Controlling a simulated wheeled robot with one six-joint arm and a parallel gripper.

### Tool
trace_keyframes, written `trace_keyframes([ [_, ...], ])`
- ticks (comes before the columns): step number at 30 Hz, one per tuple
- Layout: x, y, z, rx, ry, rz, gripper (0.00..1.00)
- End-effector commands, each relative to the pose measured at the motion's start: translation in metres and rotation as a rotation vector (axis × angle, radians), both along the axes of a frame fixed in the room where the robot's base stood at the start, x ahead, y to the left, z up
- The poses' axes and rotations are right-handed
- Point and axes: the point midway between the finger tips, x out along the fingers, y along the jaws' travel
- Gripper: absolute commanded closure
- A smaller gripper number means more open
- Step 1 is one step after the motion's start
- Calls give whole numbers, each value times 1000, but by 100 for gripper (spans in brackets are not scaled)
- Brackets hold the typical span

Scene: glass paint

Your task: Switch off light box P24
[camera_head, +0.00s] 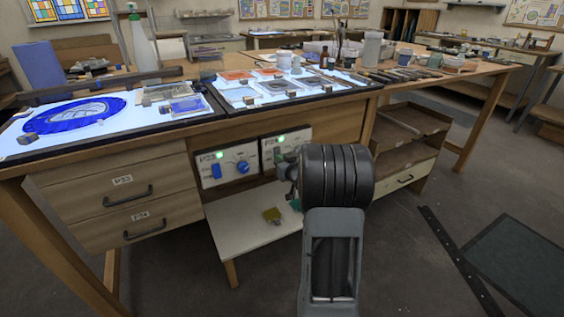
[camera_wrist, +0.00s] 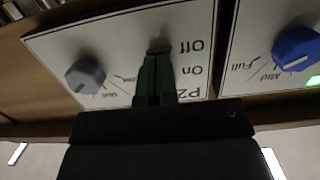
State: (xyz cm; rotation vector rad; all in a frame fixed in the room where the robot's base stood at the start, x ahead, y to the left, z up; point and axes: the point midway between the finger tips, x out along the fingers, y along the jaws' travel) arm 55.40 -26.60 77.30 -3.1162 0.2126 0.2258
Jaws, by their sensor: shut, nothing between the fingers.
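The right control panel (camera_head: 269,149), on the bench front, has a lit green lamp (camera_head: 281,138). In the wrist view this panel (camera_wrist: 110,35) appears upside down, with a grey knob (camera_wrist: 85,75), "On" and "Off" marks and a label starting "P2"; its last character is hidden. My gripper (camera_wrist: 158,55) is shut and empty, its fingertips at the grey switch (camera_wrist: 160,44) near "Off". Contact is unclear. In the head view my wrist hides part of this panel. The right light box (camera_head: 300,99) glows white on the bench.
The left panel (camera_head: 236,180) has a blue switch, a blue knob (camera_wrist: 296,48) and a lit green lamp. The left light box (camera_head: 130,122) is lit under blue glass. A low white shelf (camera_head: 240,232) lies below the panels; labelled drawers (camera_head: 125,190) stand left.

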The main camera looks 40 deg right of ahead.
Motion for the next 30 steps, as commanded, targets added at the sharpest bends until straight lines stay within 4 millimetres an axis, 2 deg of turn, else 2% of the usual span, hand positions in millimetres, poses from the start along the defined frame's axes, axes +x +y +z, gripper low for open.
trace_keyframes([
  [1,2,0,-8,-3,-18,1,100],
  [4,6,-1,-14,-11,-73,1,100],
  [13,12,-1,-12,-31,-219,2,100],
  [30,13,0,-10,-29,-227,3,100],
])
